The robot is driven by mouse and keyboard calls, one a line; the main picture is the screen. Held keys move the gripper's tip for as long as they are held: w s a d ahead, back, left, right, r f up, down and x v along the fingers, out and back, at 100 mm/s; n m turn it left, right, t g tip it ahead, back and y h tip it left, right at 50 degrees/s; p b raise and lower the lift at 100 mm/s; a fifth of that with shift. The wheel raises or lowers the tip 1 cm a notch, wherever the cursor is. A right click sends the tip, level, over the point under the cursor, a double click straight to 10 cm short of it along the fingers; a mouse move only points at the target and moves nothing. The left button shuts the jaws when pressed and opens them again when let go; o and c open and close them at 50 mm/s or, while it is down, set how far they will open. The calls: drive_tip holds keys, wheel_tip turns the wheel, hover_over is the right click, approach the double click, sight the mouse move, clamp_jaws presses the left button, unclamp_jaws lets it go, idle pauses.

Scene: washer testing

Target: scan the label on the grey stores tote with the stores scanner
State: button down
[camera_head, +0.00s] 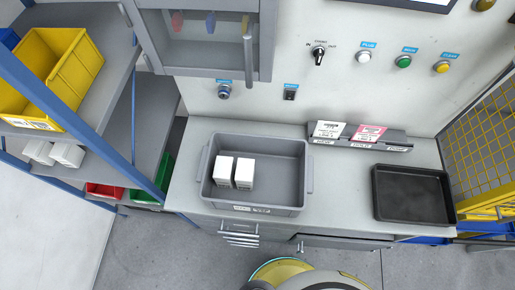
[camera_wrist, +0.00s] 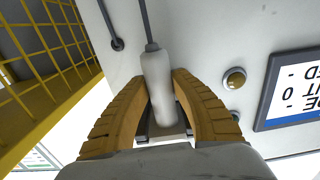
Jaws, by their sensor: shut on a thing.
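The grey stores tote (camera_head: 291,160) stands on the worktop in the head view, with two white boxes (camera_head: 234,172) in its left part. A white label (camera_head: 251,209) is on its front wall. In the wrist view my gripper (camera_wrist: 164,100) has its two yellow fingers shut on a pale corded device, which looks like the stores scanner (camera_wrist: 157,70). A grey cord (camera_wrist: 148,22) runs up from it to the wall. The scanner's lower end is hidden between the fingers. The gripper and scanner are not seen in the head view.
A black tray (camera_head: 412,194) lies on the worktop at right. A rack with cards (camera_head: 348,136) stands behind. Shelving with a yellow bin (camera_head: 45,75) is at left, a yellow mesh guard (camera_head: 485,135) at right. Worktop between tote and tray is clear.

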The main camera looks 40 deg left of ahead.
drive_tip(key=v, duration=1.2)
drive_tip(key=shift+b, duration=0.4)
drive_tip(key=shift+f, duration=0.1)
idle(0.5)
